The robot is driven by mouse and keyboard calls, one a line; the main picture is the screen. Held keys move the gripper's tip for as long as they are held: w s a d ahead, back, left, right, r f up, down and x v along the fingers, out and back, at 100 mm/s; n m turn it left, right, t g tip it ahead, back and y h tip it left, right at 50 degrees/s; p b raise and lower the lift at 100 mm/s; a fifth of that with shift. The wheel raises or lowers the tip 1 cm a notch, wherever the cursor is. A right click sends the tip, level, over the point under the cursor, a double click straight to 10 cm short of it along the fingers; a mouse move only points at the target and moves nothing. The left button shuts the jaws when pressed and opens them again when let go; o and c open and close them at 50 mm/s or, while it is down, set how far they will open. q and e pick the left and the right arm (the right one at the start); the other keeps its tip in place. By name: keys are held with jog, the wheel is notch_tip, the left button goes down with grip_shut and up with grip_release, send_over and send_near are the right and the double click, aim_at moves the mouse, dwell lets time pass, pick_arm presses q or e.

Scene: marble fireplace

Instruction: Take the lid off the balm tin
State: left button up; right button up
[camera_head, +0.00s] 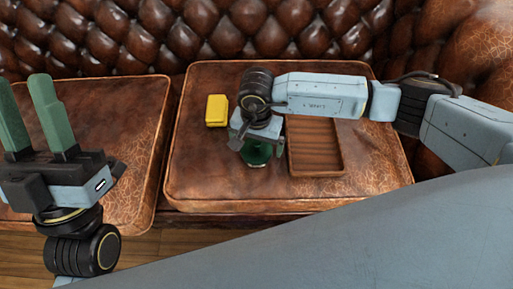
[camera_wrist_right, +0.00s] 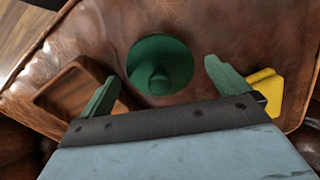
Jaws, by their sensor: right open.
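The balm tin (camera_head: 257,154) is dark green and sits on the leather seat cushion, mostly hidden under my right gripper in the head view. In the right wrist view its round green lid (camera_wrist_right: 176,52) shows from above, with a small knob (camera_wrist_right: 159,82) in the middle. The tin's body under the lid is hidden. My right gripper (camera_wrist_right: 160,74) is open above the tin, with one green finger on each side of the knob and no visible grip on it. My left gripper (camera_head: 28,95) is open and empty at the left, its fingers pointing up.
A shallow wooden tray (camera_head: 315,147) lies on the cushion (camera_head: 205,178) just right of the tin. A yellow block (camera_head: 216,110) lies to the tin's left and farther back. The tufted leather backrest (camera_head: 160,40) rises behind. Another cushion (camera_head: 125,130) is at left, with a gap between.

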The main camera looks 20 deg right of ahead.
jog(key=shift+c, duration=0.4)
jog(key=c, duration=0.9)
jog(key=shift+r, duration=0.1)
